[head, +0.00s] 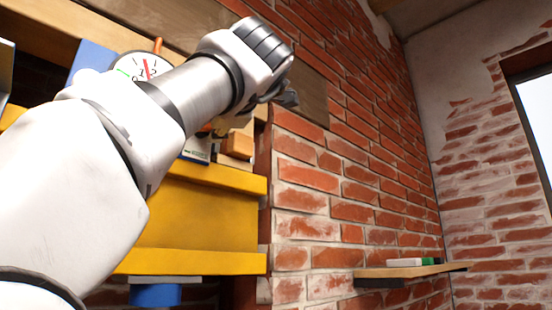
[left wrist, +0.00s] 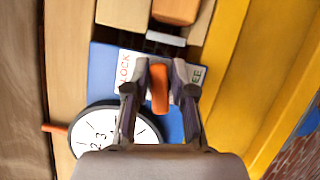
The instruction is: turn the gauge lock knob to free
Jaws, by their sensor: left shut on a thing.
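The orange lock knob (left wrist: 160,88) shows in the left wrist view, on a blue panel (left wrist: 104,62). My left gripper (left wrist: 160,78) is shut on it, one finger on each side. The knob's long side runs up and down in that picture, between a LOCK label (left wrist: 125,70) at left and a partly covered label ending in EE (left wrist: 197,76) at right. The round white gauge (left wrist: 90,133) is below left, partly covered by my gripper. In the head view the gauge (head: 145,67) shows behind my left arm; the knob is hidden there. My right gripper is not in view.
A yellow shelf unit (head: 200,215) stands below the panel, with a wooden block (head: 238,146) on it. A brick wall (head: 340,170) runs to the right. A small wall shelf (head: 400,270) holds a white and green item (head: 408,262).

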